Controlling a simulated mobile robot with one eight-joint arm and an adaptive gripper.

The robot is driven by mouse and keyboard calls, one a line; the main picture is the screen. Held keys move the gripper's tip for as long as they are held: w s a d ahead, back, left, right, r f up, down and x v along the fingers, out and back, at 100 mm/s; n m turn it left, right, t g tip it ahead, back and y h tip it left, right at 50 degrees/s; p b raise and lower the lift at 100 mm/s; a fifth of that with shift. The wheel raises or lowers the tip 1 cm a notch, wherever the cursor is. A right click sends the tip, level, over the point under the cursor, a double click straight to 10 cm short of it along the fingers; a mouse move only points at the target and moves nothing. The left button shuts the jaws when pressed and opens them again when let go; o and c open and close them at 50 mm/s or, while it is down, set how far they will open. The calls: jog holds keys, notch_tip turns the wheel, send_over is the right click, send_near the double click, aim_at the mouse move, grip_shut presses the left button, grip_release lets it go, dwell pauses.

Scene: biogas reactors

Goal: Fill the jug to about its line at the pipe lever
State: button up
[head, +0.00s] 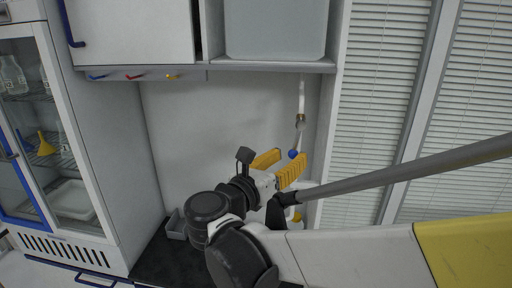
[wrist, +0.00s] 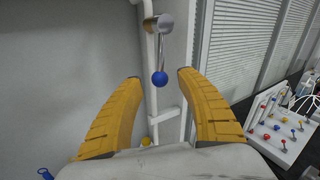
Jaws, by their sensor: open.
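The pipe lever is a metal handle with a blue ball (wrist: 160,78) at its lower end, hanging from a round fitting (wrist: 158,22) on a white vertical pipe (wrist: 150,55). In the head view the blue ball (head: 293,154) shows right by my fingertips. My gripper (wrist: 158,88) has two yellow fingers spread wide, with nothing held between them. In the wrist view the ball appears between the tips; I cannot tell whether it lies between them in depth. The gripper also shows in the head view (head: 290,162). I cannot make out the jug in either view.
A glass-door cabinet (head: 45,130) holding glassware and a yellow funnel (head: 45,145) stands at left. A shelf (head: 270,66) with small coloured hooks runs above. A dark counter (head: 150,262) lies below. A panel with coloured knobs (wrist: 280,130) and window blinds are at right.

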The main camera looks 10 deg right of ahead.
jog(key=shift+x, duration=1.4)
grip_shut()
jog(key=shift+a, duration=0.1)
jog(key=w+a+r+m+g+y+p, duration=0.1)
jog(key=a+r+m+y+p, duration=0.4)
jog(key=m+p, duration=0.6)
jog(key=shift+w+a+r+y+p, duration=0.3)
jog(key=shift+w+r+y+p, duration=0.25)
jog(key=shift+r+y, duration=0.85)
jog(key=shift+f, duration=0.15)
